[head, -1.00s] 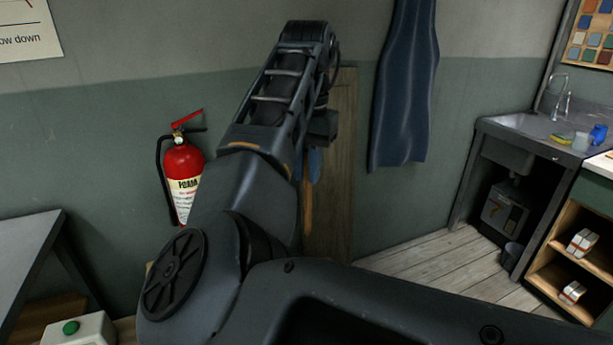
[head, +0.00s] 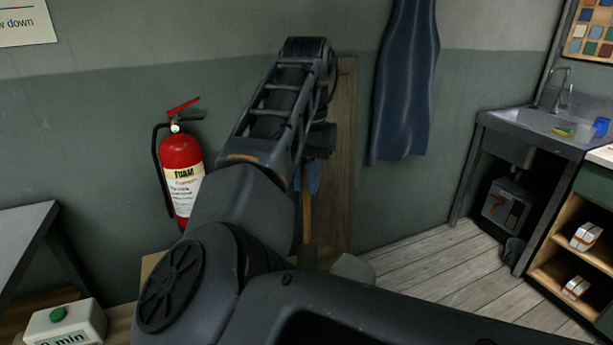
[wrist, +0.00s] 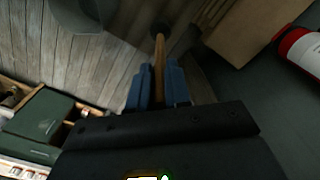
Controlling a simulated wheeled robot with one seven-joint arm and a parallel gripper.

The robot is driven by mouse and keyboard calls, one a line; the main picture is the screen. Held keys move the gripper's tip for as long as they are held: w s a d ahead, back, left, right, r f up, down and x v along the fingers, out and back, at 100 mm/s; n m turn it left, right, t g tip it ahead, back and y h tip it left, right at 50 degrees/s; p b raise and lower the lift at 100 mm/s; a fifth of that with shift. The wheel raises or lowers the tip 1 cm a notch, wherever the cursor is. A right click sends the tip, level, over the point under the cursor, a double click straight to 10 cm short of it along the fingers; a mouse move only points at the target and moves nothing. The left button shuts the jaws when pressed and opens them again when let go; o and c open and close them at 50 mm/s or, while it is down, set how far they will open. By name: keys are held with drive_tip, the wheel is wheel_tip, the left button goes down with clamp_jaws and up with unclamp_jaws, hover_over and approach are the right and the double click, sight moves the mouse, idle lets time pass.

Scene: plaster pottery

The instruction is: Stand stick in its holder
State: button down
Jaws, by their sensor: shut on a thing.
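The stick (head: 307,215) has a wooden shaft and hangs roughly upright below my gripper (head: 314,178) in the head view. In the wrist view the stick (wrist: 159,65) runs away from between the blue fingers of my gripper (wrist: 158,88), which is shut on it. Its far end looks dark and thicker. A rounded grey thing (head: 353,268) shows just above my arm in the head view. A grey, rounded vessel-like thing (wrist: 75,14) is at the top left of the wrist view. I cannot tell whether either is the holder.
A wooden board (head: 345,150) stands against the wall behind my gripper. A red fire extinguisher (head: 182,165) hangs at left, and a blue apron (head: 404,90) hangs right of the board. A sink (head: 530,125) and shelves (head: 560,250) are at right. Plank floor (head: 440,265) is open between.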

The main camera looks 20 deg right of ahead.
sight(306, 205)
drive_tip(key=shift+f+b, duration=1)
drive_tip(key=shift+f, duration=2.25)
drive_tip(key=c, duration=1)
unclamp_jaws()
wheel_tip(306, 205, up, 8)
drive_tip(key=shift+f, duration=0.1)
